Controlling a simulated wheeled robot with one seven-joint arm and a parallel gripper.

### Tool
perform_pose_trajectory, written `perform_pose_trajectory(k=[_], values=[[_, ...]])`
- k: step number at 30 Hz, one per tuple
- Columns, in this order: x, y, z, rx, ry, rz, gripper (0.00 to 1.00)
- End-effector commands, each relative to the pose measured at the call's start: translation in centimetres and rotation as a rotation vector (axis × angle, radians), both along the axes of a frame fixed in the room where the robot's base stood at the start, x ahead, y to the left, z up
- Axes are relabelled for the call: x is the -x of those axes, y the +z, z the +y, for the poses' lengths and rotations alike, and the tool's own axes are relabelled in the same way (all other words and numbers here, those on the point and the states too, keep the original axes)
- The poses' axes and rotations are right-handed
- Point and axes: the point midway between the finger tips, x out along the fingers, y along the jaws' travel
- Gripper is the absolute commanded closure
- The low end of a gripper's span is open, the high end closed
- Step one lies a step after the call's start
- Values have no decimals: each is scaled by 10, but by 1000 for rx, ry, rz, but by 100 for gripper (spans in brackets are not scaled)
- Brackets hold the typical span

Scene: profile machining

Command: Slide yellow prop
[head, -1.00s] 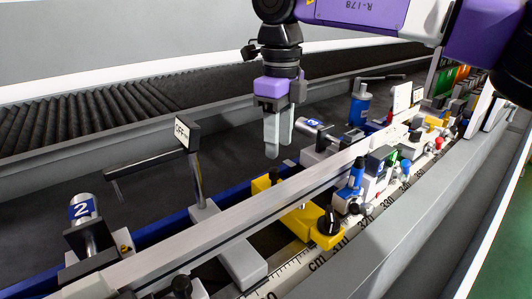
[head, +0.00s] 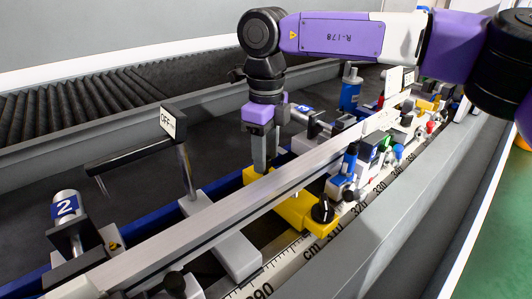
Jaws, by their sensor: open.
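The yellow prop (head: 303,212) is a block that crosses under the long silver profile (head: 230,203), with a black knob at its front end and its back end showing behind the profile. My gripper (head: 264,165) points down just behind the profile, at the prop's back end. Its grey fingers are open. The fingertips reach down to about the prop's height and are partly hidden by the profile, so I cannot tell whether they touch the prop.
An "OFF" sign (head: 172,121) on a post with a bar stands to the left. A cylinder marked 2 (head: 66,207) is at the far left. Blue, green and red fittings (head: 372,160) crowd the rail to the right. A roller conveyor (head: 75,105) runs behind.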

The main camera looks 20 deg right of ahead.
Motion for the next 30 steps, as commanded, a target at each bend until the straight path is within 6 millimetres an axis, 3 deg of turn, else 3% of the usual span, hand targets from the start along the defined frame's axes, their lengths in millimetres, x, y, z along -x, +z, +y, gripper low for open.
perform_pose_trajectory(k=[3,9,10,30], values=[[0,0,0,0,0,0,58],[0,0,0,0,0,0,98],[0,1,0,0,0,0,100],[0,1,0,0,0,1,100]])
